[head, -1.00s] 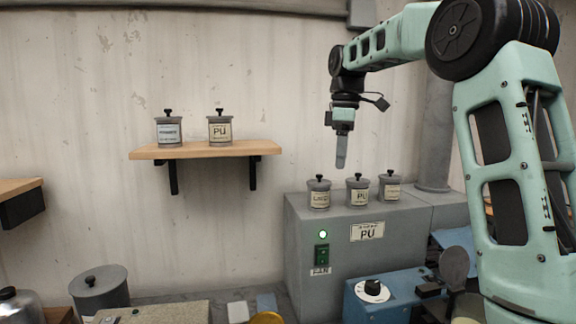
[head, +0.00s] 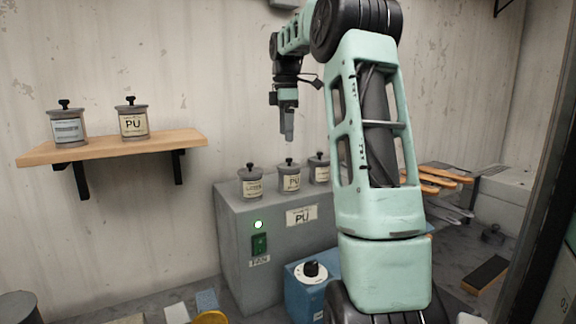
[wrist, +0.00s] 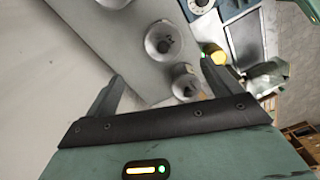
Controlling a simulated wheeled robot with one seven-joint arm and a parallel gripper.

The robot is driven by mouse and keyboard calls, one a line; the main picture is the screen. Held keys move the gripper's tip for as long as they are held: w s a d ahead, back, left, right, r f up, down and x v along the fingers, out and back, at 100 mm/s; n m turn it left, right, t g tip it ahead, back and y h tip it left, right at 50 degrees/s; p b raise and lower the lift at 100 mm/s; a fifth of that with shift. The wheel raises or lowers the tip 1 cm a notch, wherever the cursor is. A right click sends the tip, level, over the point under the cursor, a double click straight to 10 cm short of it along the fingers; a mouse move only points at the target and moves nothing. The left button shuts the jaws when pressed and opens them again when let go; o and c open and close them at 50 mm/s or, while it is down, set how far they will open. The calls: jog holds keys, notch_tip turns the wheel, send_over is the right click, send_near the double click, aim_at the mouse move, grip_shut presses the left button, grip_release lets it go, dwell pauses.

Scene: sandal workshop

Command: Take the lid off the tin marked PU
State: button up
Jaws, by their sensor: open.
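A tin marked PU (head: 289,177) stands on the grey cabinet (head: 232,222), in the middle of a row of three lidded tins. Its grey lid with a black knob is on. Another tin marked PU (head: 133,123) stands on the wooden shelf, also lidded. My gripper (head: 287,137) points down above the cabinet tins, in line with the middle one in the head view, apart from it. In the wrist view my gripper (wrist: 165,80) is open, with nothing between its fingers. Lids show beyond it, including the middle one (wrist: 163,40); no labels are readable there.
The tin on the left of the row (head: 251,182) and the one on the right (head: 319,168) stand close to the middle one. A light-labelled tin (head: 67,126) shares the shelf (head: 110,147). A blue machine with a dial (head: 309,280) stands before the cabinet.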

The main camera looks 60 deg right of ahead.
aim_at(289, 163)
notch_tip(289, 163, down, 3)
jog(key=shift+r, duration=0.1)
jog(key=shift+s+a+f+p, duration=0.15)
jog(key=shift+f+p, duration=0.25)
jog(key=shift+f, duration=0.5)
jog(key=shift+s+d+f+p, duration=0.15)
jog(key=shift+f+p, duration=0.25)
jog(key=shift+f, duration=0.45)
jog(key=shift+s+a+f+p, duration=0.1)
jog(key=shift+s+f+p, duration=0.25)
jog(key=shift+f, duration=0.55)
jog(key=shift+w, duration=0.1)
jog(key=c, duration=1.1)
